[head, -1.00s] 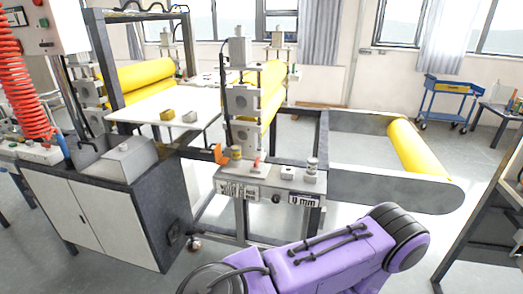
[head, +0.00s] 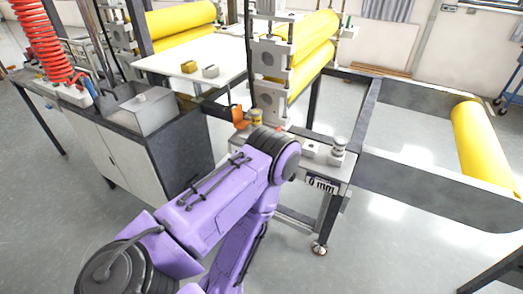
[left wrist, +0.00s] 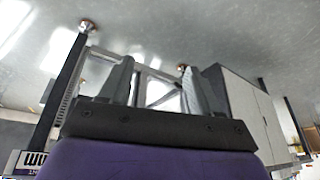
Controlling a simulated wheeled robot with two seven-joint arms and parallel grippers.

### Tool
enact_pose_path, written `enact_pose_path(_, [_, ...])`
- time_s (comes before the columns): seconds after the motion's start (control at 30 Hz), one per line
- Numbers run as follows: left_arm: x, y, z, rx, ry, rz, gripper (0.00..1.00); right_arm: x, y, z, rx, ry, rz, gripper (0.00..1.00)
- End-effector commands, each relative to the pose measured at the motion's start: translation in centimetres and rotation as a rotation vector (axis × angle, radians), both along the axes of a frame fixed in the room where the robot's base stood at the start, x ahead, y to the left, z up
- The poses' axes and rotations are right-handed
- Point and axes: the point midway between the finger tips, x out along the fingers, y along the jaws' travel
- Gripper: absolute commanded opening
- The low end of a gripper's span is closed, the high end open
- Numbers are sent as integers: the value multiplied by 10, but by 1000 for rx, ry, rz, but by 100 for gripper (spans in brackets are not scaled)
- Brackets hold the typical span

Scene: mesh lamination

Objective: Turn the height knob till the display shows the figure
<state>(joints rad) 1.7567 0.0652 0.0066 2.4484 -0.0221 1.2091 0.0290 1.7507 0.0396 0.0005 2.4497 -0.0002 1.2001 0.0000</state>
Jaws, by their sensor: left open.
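A control panel (head: 318,168) stands at the front of the laminating machine. It carries a silver-topped knob (head: 338,147) at its right end and a brass-coloured knob (head: 256,118) at its left end. I cannot tell which is the height knob. A display (head: 320,185) on the panel's front shows a figure in "mm"; its digit is hard to read. My purple left arm covers the middle and left of the panel front. My left gripper (left wrist: 158,82) shows in the left wrist view, open and empty; the head view hides it. My right gripper is not in view.
An orange part (head: 239,117) stands beside the brass knob. Yellow rollers (head: 315,50) rise behind the panel. A dark conveyor frame (head: 430,185) extends right. A grey-white cabinet (head: 120,150) stands left. The floor in front of the conveyor is clear.

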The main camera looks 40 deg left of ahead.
Motion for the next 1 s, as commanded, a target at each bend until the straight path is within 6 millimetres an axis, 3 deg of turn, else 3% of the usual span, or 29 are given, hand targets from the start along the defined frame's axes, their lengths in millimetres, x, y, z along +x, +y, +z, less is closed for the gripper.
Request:
enact_pose_path(0.13, [54, -28, -31, -269, -223, 316, 62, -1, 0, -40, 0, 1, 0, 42])
enact_pose_path(0.2, [100, -42, -35, -499, -402, 562, 62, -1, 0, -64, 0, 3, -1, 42])
enact_pose_path(0.3, [171, -42, -16, -880, -675, 912, 62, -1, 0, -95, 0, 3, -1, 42])
enact_pose_path(0.43, [236, -10, 33, -1376, -972, 1238, 62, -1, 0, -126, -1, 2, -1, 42])
enact_pose_path(0.5, [253, 12, 58, -1601, -1084, 1338, 62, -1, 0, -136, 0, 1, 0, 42])
enact_pose_path(0.63, [265, 41, 90, -1871, -1197, 1412, 62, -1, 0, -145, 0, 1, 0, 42])
enact_pose_path(0.77, [274, 50, 102, -1950, -1223, 1422, 62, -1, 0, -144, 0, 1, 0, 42])
enact_pose_path(1.0, [324, 60, 103, -1945, -1219, 1418, 62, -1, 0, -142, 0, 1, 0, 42])
